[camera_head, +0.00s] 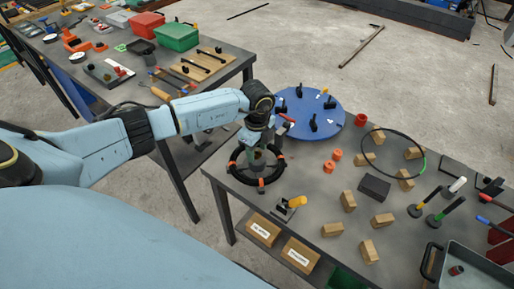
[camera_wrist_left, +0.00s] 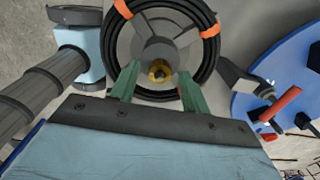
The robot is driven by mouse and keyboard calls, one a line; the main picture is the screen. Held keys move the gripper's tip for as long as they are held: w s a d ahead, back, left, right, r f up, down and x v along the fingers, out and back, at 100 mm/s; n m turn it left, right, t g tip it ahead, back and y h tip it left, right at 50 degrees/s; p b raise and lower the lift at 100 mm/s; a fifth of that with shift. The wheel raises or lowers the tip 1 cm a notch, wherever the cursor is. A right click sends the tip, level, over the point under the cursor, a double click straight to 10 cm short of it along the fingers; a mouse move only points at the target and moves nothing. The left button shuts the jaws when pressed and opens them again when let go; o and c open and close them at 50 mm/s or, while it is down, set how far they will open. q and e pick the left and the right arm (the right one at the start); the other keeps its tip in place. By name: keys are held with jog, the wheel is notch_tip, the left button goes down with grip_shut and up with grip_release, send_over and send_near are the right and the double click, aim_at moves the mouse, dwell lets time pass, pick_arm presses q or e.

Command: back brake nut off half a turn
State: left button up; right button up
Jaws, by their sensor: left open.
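The brake nut (camera_wrist_left: 159,71) is a small brass-coloured piece at the middle of a grey hub in the left wrist view. A black coil (camera_wrist_left: 205,62) with orange ties rings the hub. In the head view the coil (camera_head: 234,167) lies at the table's left end, and my left gripper (camera_head: 260,150) hangs over its middle, hiding the nut. In the left wrist view the green fingers of my left gripper (camera_wrist_left: 160,86) are apart, one on each side of the nut, with nothing between them touching it that I can see. My right gripper is out of view.
A blue round board (camera_head: 322,104) with black fittings stands just behind the coil. Orange rings (camera_head: 329,166), wooden blocks (camera_head: 348,201) and a large black hoop (camera_head: 421,150) lie to the right. Another table (camera_head: 225,66) stands behind left.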

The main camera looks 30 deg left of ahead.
aim_at(257, 152)
pick_arm(q)
notch_tip(257, 152, up, 13)
jog(key=shift+r, duration=0.2)
dwell(0.3)
dwell(0.3)
